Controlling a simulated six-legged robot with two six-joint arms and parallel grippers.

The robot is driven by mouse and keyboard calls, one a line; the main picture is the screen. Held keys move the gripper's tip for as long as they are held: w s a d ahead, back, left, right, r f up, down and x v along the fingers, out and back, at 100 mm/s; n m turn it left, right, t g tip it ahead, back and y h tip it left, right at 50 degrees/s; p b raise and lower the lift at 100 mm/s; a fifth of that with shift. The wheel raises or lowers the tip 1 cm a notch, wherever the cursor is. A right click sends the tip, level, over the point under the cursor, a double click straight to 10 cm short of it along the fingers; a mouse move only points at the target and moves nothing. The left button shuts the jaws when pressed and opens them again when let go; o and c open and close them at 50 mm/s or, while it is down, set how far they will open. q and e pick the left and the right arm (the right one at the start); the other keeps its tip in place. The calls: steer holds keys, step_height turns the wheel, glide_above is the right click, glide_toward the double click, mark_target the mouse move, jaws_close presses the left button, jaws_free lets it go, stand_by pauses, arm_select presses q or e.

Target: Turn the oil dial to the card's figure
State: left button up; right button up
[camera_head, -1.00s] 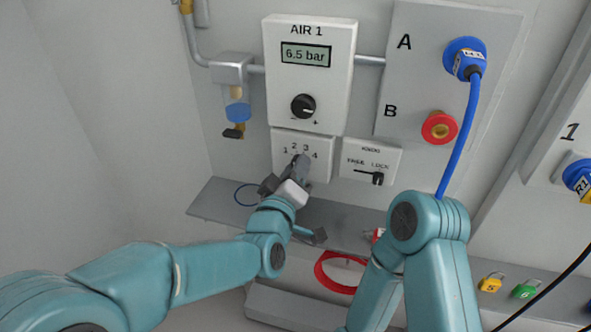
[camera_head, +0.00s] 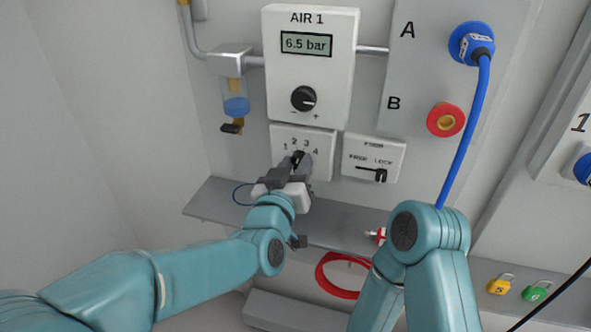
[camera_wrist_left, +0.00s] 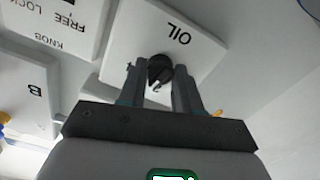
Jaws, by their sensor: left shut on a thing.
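The oil dial is a small black knob (camera_wrist_left: 160,68) on a white plate marked OIL (camera_wrist_left: 182,36) in the left wrist view. In the head view the plate (camera_head: 322,165) carries the figures 1 to 4 and sits under the AIR 1 box. My left gripper (camera_head: 302,165) is at the dial, with its two fingers (camera_wrist_left: 166,84) on either side of the knob, shut on it. The fingers cover most of the dial in the head view, so I cannot tell its pointer's figure. I cannot make out a card. My right gripper is not in view.
The AIR 1 box (camera_head: 309,70) reads 6.5 bar. The KNOB FREE/LOCK plate (camera_head: 372,152) is close on the right. A grey shelf (camera_head: 345,234) runs below. A blue hose (camera_head: 465,140) hangs from port A; port B (camera_head: 445,120) is red.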

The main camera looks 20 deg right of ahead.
arm_select(q)
steer(key=shift+m, duration=0.6)
steer(key=o, duration=1)
steer(key=shift+o, duration=0.2)
steer(key=v, duration=1.6)
steer(key=shift+a, duration=0.15)
steer(key=shift+s, duration=0.2)
